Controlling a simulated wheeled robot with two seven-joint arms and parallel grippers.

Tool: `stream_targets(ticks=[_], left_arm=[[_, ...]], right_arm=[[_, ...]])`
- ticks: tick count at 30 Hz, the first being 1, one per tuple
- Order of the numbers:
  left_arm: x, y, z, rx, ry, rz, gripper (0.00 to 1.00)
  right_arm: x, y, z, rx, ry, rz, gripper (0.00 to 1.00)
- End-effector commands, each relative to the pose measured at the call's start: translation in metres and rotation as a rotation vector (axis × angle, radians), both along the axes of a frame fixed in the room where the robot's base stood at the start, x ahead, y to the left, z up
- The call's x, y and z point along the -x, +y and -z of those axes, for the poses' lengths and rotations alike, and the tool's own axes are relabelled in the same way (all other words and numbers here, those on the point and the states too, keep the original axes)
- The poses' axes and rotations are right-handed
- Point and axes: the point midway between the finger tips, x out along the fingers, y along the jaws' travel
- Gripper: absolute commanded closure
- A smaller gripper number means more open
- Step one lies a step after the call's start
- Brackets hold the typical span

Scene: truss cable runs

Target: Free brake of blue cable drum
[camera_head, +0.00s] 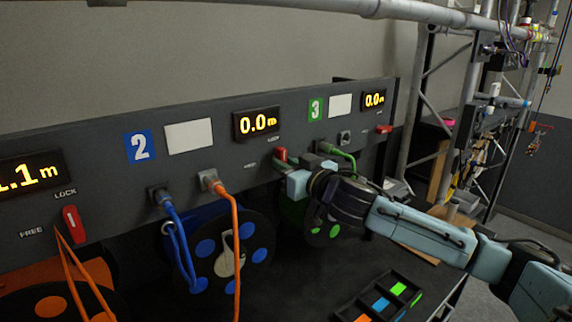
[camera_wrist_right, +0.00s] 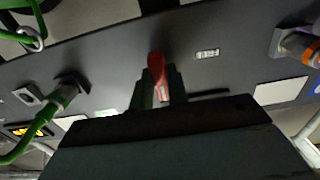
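The blue cable drum (camera_head: 205,262) sits below the panel marked 2, with its display at 0.0 m. Its red brake lever (camera_head: 281,154) is on the panel right of the drum and stands roughly upright, near the LOCK label; FREE is printed lower left. My right gripper (camera_head: 284,166) is at this lever. In the right wrist view the red lever (camera_wrist_right: 157,76) stands between the two fingers of my right gripper (camera_wrist_right: 163,88), which look closed against its sides. My left gripper is not in view.
An orange cable (camera_head: 235,250) hangs in front of the blue drum. A green drum (camera_head: 322,232) is behind my right wrist. Another red lever (camera_head: 71,224) is at the left. A tray with coloured pieces (camera_head: 345,314) lies at the bottom. A truss pipe (camera_head: 250,6) runs overhead.

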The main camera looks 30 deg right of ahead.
Motion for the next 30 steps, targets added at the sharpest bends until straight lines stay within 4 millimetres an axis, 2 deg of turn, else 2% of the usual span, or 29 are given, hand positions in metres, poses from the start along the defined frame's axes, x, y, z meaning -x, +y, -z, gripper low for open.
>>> stream_targets(ticks=[1, 3, 16, 30], left_arm=[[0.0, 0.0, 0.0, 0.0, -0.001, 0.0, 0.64], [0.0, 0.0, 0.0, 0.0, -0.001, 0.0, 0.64], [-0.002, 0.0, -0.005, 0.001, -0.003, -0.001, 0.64], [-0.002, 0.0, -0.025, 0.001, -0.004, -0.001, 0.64]], right_arm=[[0.0, 0.0, 0.0, 0.0, 0.0, 0.0, 0.92], [0.0, 0.0, 0.0, 0.0, 0.0, 0.0, 1.0], [0.0, 0.0, -0.001, 0.072, -0.005, 0.0, 1.0], [0.0, 0.0, -0.002, 0.458, -0.034, 0.001, 1.0]])
